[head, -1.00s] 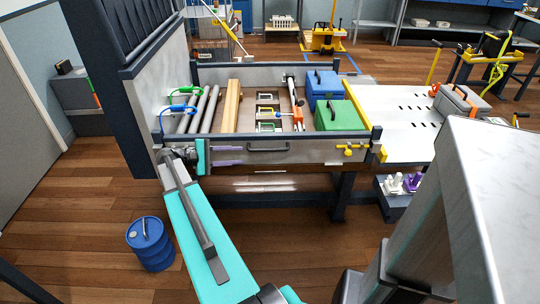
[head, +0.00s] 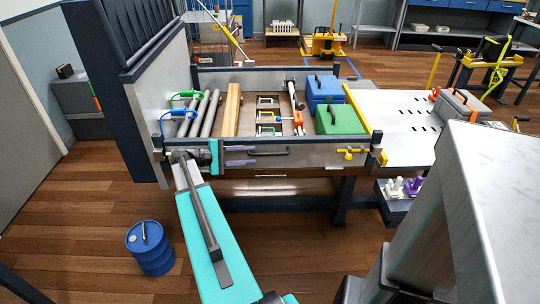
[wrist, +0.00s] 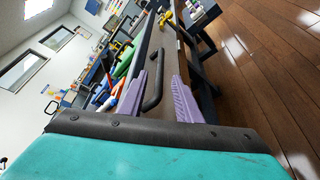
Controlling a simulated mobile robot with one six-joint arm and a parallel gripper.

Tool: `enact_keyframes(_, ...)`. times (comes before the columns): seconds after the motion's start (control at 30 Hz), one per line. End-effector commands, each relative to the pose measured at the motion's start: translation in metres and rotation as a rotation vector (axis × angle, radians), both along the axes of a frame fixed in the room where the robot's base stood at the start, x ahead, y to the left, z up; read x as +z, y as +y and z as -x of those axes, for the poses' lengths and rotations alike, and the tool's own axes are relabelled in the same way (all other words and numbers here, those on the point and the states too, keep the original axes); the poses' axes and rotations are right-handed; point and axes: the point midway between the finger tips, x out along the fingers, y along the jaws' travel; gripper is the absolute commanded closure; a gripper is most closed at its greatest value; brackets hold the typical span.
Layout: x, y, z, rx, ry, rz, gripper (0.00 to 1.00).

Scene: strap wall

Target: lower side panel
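The side panel (head: 310,156) is the grey near wall of the bed and stands upright. It carries a black bar handle (head: 276,153), and a yellow latch (head: 349,153) sits near its right end. My gripper (head: 254,156) is at the panel's left part, with its purple fingers pointing right along the panel. The fingers are apart. In the wrist view, the black handle (wrist: 156,62) shows between the fingertips (wrist: 169,74) of the open gripper. I cannot tell whether either finger touches it.
The bed holds grey pipes (head: 204,112), a wooden beam (head: 232,109), a blue box (head: 323,90) and a green box (head: 340,119). A blue drum (head: 151,247) stands on the floor at left. A slotted white table (head: 400,115) adjoins at right. Floor below the panel is mostly clear.

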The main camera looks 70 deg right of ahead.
Motion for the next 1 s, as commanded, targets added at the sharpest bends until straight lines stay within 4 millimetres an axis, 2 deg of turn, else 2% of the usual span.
enact_keyframes(0.3,-0.011,-0.029,0.037,-0.003,0.002,-0.001,0.69)
enact_keyframes(0.6,-0.019,-0.053,0.065,-0.002,0.000,0.000,0.69)
enact_keyframes(1.0,-0.021,-0.061,0.074,-0.001,0.001,0.000,0.69)
